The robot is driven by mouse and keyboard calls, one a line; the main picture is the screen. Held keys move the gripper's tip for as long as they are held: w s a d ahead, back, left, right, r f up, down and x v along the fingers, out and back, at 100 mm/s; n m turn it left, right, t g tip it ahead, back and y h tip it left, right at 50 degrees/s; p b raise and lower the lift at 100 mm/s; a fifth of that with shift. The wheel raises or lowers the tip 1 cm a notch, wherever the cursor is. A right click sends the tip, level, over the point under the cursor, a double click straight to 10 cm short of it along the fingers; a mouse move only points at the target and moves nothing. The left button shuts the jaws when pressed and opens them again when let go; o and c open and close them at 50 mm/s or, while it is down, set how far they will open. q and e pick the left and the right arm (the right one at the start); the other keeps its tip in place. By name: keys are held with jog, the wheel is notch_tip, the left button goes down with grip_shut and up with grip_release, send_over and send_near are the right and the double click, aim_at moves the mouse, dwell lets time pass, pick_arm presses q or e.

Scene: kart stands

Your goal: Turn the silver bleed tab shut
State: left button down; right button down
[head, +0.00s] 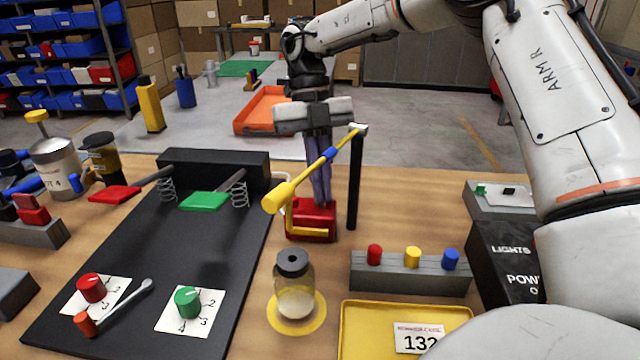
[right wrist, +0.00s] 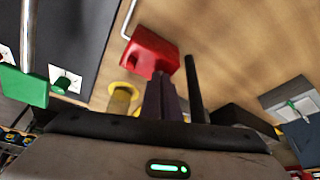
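A red block (head: 311,222) stands on the wooden bench; it also shows in the right wrist view (right wrist: 150,52). A thin silver bent rod (right wrist: 128,18) comes off its far side; it may be the bleed tab, but I cannot be sure. My right gripper (head: 320,203) points straight down over the red block, its two fingers close together. In the right wrist view its fingertips (right wrist: 160,78) reach the block's near edge. I cannot see anything between them, and the contact point is hidden. My left gripper is not in view.
A yellow lever (head: 300,182) with a blue band crosses in front of my fingers, beside a black post (head: 355,180). A jar (head: 293,288) stands in front. A black pedal board (head: 150,250) lies left, and a yellow tray (head: 365,325) lies front right.

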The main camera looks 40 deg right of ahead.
jog(key=shift+d+m+y, duration=0.1)
jog(key=shift+m+y, duration=0.2)
jog(key=shift+m, duration=0.5)
jog(key=c, duration=2)
grip_release()
jog(key=shift+r, duration=0.1)
jog(key=p+v, duration=0.1)
jog(key=v, duration=0.9)
jog(key=shift+s+r+p, duration=0.15)
jog(key=shift+p, duration=0.25)
